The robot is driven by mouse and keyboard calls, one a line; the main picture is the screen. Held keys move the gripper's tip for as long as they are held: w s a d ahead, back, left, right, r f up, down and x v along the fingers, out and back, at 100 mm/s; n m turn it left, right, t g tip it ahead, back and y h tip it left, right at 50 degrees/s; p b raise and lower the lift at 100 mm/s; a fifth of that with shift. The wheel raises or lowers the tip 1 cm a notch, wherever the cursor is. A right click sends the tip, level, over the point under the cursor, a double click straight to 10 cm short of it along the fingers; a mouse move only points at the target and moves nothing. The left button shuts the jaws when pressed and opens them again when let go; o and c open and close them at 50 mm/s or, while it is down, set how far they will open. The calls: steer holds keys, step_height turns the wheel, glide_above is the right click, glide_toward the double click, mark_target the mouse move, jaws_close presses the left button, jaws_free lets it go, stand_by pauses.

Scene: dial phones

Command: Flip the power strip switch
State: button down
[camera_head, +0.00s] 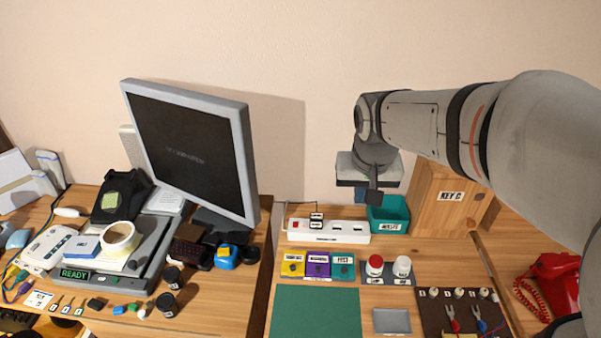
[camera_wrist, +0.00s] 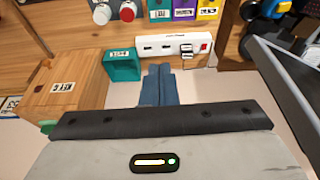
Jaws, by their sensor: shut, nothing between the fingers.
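The white power strip (camera_head: 328,238) lies along the back of the desk near the wall. Its red switch (camera_head: 295,224) is at the left end, with a plug beside it. In the wrist view, which is turned around, the strip (camera_wrist: 160,54) is at the top centre and the red switch (camera_wrist: 204,47) is at its right end. I cannot tell the switch's position. My gripper (camera_head: 374,196) is shut and empty, above and apart from the strip's right end, beside the teal bin. Its blue-grey fingers (camera_wrist: 158,72) also show in the wrist view.
The teal bin (camera_head: 389,217) stands just right of the strip, and a wooden KEY C box (camera_head: 448,203) is further right. A tilted monitor (camera_head: 190,150) stands on the left. Yellow, purple and teal labelled blocks (camera_head: 318,264) sit in front of the strip. A green mat (camera_head: 315,312) is clear.

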steer(key=w+a+f+b, duration=0.4)
steer(key=w+a+f, duration=0.35)
steer(key=w, duration=0.35)
steer(key=b, duration=0.2)
glide_above(296, 222)
steer(key=s, duration=0.3)
step_height(296, 222, down, 8)
steer(key=shift+f, duration=0.2)
steer(key=shift+s, duration=0.1)
steer(key=x, duration=0.8)
steer(key=s+x, duration=0.1)
steer(key=x, duration=0.3)
steer(key=shift+w+f+p, duration=0.1)
steer(key=shift+f+p, duration=0.2)
steer(key=shift+f, duration=0.75)
steer(key=shift+a, duration=0.1)
